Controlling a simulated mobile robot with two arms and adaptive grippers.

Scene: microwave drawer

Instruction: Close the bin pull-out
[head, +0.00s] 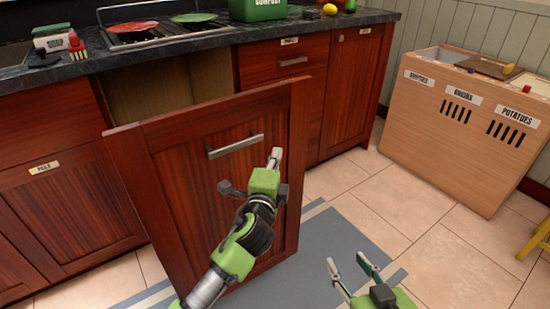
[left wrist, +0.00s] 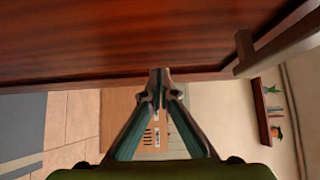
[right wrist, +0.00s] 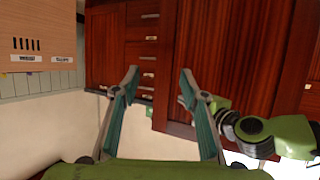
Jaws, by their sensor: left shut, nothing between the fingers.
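The bin pull-out (head: 180,180) is a tall red-brown wooden front with a silver bar handle (head: 235,145). It stands pulled out from the cabinet, and a dark opening with a pale wood inside (head: 155,92) shows behind it. My left gripper (head: 276,158) is shut and empty, in front of the panel near its right side, just right of and below the handle. In the left wrist view its closed tips (left wrist: 160,75) lie close to the panel; I cannot tell if they touch. My right gripper (head: 350,268) is open and empty, low at the right of the panel.
A wooden vegetable bin (head: 440,120) with labels stands at the right. A counter (head: 210,37) with a hob and a green compost box (head: 258,10) runs above. A blue-grey mat (head: 345,250) lies on the tiles. The floor between panel and vegetable bin is clear.

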